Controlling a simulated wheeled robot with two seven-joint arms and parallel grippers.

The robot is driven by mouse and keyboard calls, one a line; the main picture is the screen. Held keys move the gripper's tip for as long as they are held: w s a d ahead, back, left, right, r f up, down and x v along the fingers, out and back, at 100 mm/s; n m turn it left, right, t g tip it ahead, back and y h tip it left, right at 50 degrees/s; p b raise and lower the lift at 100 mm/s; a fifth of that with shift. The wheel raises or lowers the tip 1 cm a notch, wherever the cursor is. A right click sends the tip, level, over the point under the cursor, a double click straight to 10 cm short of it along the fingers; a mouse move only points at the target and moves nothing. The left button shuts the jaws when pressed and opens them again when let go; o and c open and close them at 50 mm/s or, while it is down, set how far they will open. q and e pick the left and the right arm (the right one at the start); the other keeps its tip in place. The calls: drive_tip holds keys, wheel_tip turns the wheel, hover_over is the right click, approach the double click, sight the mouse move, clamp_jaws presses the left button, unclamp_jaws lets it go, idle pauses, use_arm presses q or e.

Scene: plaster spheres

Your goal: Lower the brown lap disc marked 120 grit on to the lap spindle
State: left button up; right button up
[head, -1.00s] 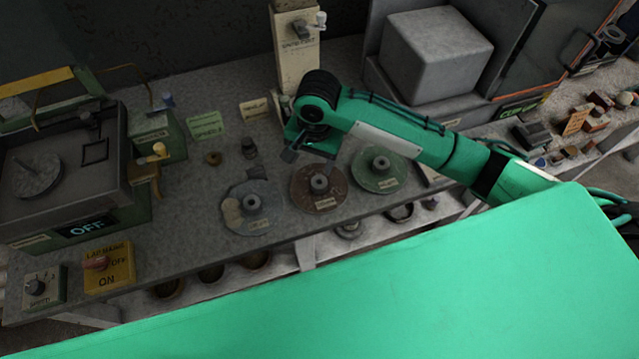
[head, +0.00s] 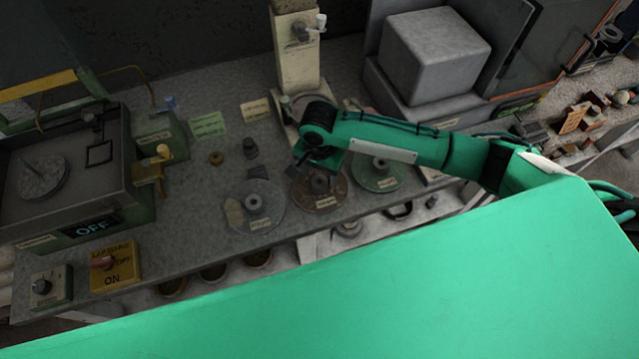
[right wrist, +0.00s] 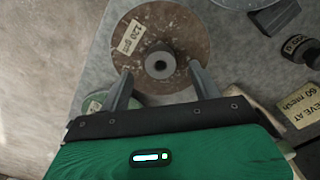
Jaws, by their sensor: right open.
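The brown lap disc (head: 327,198) lies flat on the bench, between a grey disc and a green disc. In the right wrist view the brown disc (right wrist: 185,32) shows its "120 grit" label and a raised central hub with a hole. My right gripper (head: 310,180) is over the brown disc. In the right wrist view its two fingers (right wrist: 160,85) are open and spread over the near side of the disc, with nothing between them. The lap spindle (head: 35,162) stands up from the round plate in the machine at the left. My left gripper is not in view.
The grey disc (head: 240,215) lies to the left and the green disc (head: 385,183) to the right. A yellow switch box (head: 118,265) is at the bench's front left. A cream post (head: 297,65) stands behind.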

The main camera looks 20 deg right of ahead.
sight(320, 178)
drive_tip(key=shift+w+d+f+p, duration=0.15)
drive_tip(key=shift+f+p, duration=0.4)
drive_tip(key=shift+f, duration=1.4)
drive_tip(key=c, duration=1.2)
drive_tip(key=shift+c, duration=0.8)
drive_tip(key=shift+r, duration=0.15)
